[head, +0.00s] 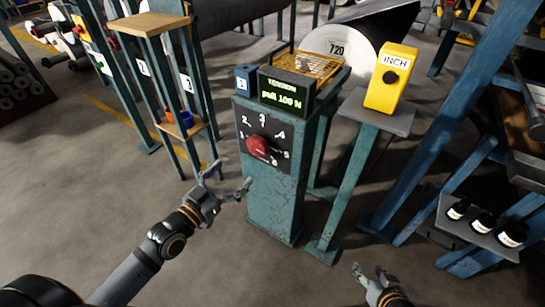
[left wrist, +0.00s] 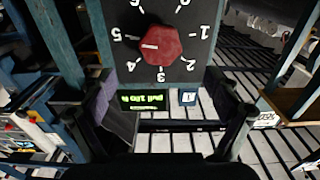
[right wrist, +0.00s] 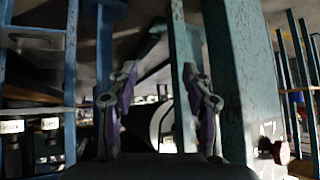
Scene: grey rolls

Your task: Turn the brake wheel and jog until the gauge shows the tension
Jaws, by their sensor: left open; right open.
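The red brake wheel (head: 257,147) sits on a black dial plate with numbers on the front of a teal post. In the left wrist view the red wheel (left wrist: 160,44) has a white mark pointing near 5. The gauge (head: 284,94) has green lettering that appears upside down, reading "pull" and a number I cannot read surely. It also shows in the left wrist view (left wrist: 147,100). The yellow INCH box (head: 391,78) with a black button stands on a grey-topped stand. My left gripper (head: 229,181) is open, below-left of the wheel, apart from it. My right gripper (head: 371,272) is open and empty, low in front.
A small blue box (head: 245,78) sits beside the gauge. A yellow grating (head: 308,66) and a large roll marked 720 (head: 337,47) lie behind. A wooden-topped stand (head: 150,25) is at left. A shelf with several dark jars (head: 481,222) is at right. Open floor lies in front.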

